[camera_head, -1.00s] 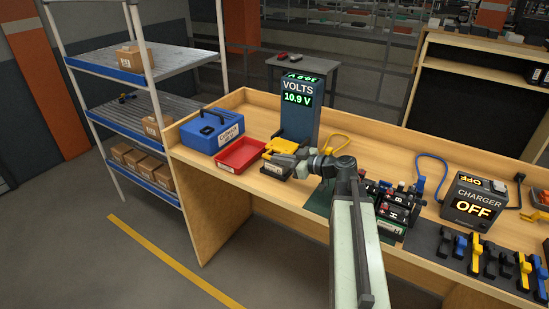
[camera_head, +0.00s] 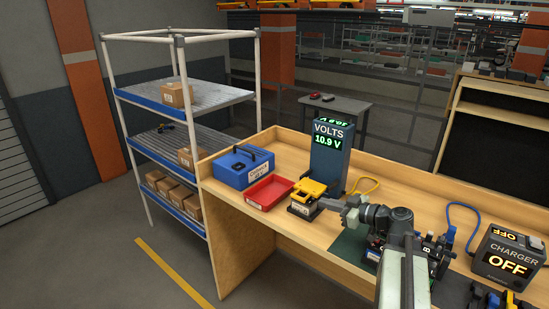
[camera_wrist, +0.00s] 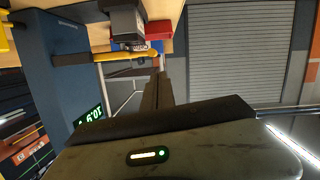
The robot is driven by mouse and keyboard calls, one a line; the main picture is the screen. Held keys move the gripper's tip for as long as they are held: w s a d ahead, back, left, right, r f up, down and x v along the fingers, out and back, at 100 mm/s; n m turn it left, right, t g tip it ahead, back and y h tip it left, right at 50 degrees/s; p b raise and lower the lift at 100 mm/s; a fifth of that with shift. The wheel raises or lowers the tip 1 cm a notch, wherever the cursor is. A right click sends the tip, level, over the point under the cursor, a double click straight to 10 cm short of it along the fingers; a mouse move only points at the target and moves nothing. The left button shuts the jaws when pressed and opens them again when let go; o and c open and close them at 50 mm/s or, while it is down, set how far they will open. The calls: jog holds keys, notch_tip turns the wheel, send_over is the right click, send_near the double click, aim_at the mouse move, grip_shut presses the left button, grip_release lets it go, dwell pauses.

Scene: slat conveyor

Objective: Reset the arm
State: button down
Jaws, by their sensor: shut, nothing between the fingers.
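My gripper (camera_head: 322,203) is shut and empty, low over the front of the workbench (camera_head: 280,237). Its tip is just right of a yellow-topped device on a dark labelled base (camera_head: 303,208); I cannot tell whether they touch. In the wrist view the closed fingers (camera_wrist: 158,72) point up the picture, towards a dark grey block (camera_wrist: 126,22) and a yellow bar (camera_wrist: 85,58). My arm reaches in from the lower right of the head view and hides part of the bench.
A voltmeter post (camera_head: 330,150) reading 10.9 V stands behind the gripper. A red tray (camera_head: 268,190) and blue case (camera_head: 243,168) lie to the left. A charger (camera_head: 508,258) showing OFF is at right. A shelf rack (camera_head: 190,95) stands beyond the bench's left end.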

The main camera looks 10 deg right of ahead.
jog(key=w+a+f+n+g+y, duration=0.1)
jog(key=w+a+n+g+y, duration=0.15)
jog(key=a, duration=1.15)
jog(key=s+a+f+n+g+h, duration=0.1)
jog(key=s+a+f+g, duration=0.1)
jog(key=a+f, duration=0.3)
jog(key=s+a+f+g+h, duration=0.1)
jog(key=s+a+f+g, duration=0.2)
jog(key=a, duration=0.3)
jog(key=s+f+m+g+h, duration=0.35)
jog(key=s+f+h, duration=0.25)
jog(key=f, duration=0.2)
jog(key=s+d+m+h, duration=0.1)
jog(key=d+m+h, duration=0.1)
jog(key=d+m, duration=0.2)
jog(key=s+d+f+m+g+h, duration=0.1)
jog(key=s+d+m, duration=0.1)
jog(key=d+m, duration=0.2)
jog(key=shift+d+f+m+h, duration=0.25)
jog(key=shift+m+h, duration=0.1)
jog(key=shift+m, duration=0.25)
jog(key=shift+a, duration=0.15)
